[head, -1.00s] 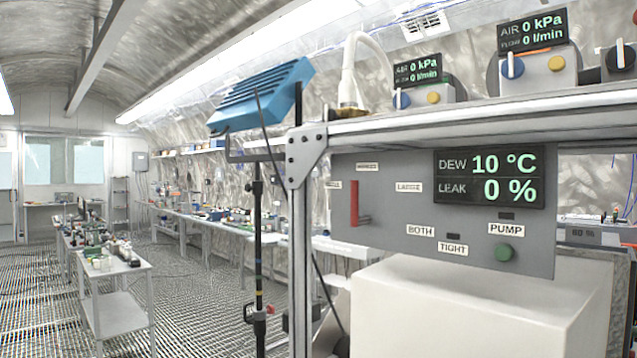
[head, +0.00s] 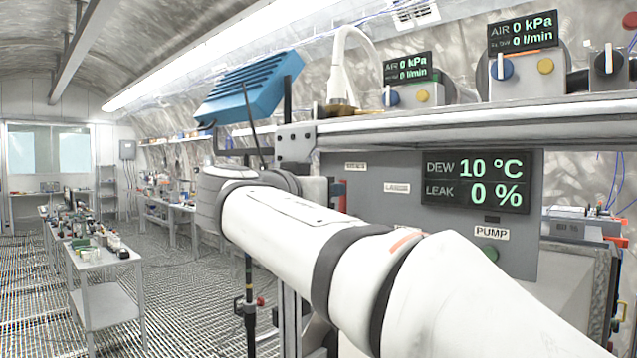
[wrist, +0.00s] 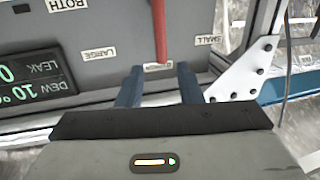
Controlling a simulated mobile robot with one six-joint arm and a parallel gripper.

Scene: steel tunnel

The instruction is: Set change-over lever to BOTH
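The change-over lever is a red bar (wrist: 160,32) on a grey panel (wrist: 100,25). In the wrist view, where the lettering is upside down, it runs down from the top edge, its lower end near a partly covered label. My gripper (wrist: 159,72) is open, its two blue-grey fingers apart on either side of the line of the lever. I cannot tell whether the fingertips reach past the lever's end; no contact shows. The BOTH label (wrist: 68,4) is at the top left, away from the lever. In the head view my arm hides most of the lever and the gripper.
A white perforated bracket (wrist: 238,85) stands close on the right in the wrist view. A shelf (head: 470,125) overhangs the panel. The display (head: 477,181) and green PUMP button (head: 489,254) are right of my arm.

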